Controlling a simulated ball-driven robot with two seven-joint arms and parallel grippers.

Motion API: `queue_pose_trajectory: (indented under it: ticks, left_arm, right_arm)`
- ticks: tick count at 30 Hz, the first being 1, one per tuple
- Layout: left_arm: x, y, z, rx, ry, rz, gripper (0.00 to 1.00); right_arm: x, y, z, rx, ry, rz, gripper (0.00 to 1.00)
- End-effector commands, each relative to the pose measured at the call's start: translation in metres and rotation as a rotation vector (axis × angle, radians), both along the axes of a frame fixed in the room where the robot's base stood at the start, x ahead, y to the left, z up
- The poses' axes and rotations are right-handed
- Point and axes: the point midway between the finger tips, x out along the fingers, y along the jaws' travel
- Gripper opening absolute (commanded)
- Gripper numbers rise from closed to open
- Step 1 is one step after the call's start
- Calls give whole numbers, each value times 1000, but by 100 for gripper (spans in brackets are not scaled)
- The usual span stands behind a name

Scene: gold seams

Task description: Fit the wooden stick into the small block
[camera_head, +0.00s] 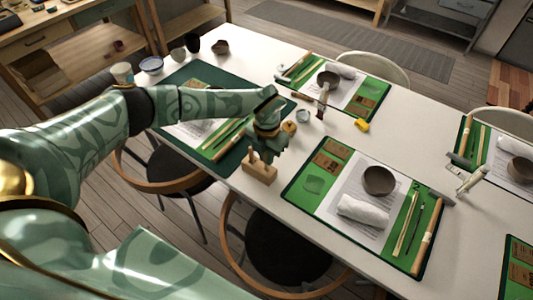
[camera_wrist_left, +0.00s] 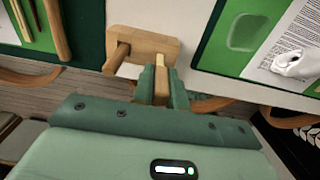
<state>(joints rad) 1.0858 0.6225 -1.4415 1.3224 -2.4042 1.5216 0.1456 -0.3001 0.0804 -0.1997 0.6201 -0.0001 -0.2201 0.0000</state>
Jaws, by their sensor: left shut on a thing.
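The small wooden block (camera_head: 262,174) lies at the table's near edge, beside the green mat. A short wooden peg (camera_head: 251,154) stands upright at its left end. In the wrist view the block (camera_wrist_left: 153,43) is at the top, with that peg (camera_wrist_left: 117,56) at its left. My left gripper (camera_head: 268,156) is directly over the block's right part. It is shut on the wooden stick (camera_wrist_left: 161,84), whose pale end shows between the fingers. The stick's lower end is close to the block; I cannot tell whether it is in a hole. My right gripper is not in view.
A green mat (camera_head: 292,188) with paper, a dark bowl (camera_head: 379,180) and a rolled white cloth (camera_head: 362,210) lies to the right. A yellow block (camera_head: 361,125) and a small cup (camera_head: 302,116) stand behind the gripper. Chairs stand along the near edge.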

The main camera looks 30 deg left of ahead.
Motion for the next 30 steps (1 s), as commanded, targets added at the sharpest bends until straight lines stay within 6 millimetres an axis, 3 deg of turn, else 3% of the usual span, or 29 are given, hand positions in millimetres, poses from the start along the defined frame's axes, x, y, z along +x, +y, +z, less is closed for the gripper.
queue_pose_trajectory:
  ticks: [30]
  left_arm:
    - [0, 0, -12, 0, 0, 0, 0]
  right_arm:
    - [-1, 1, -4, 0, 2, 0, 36]
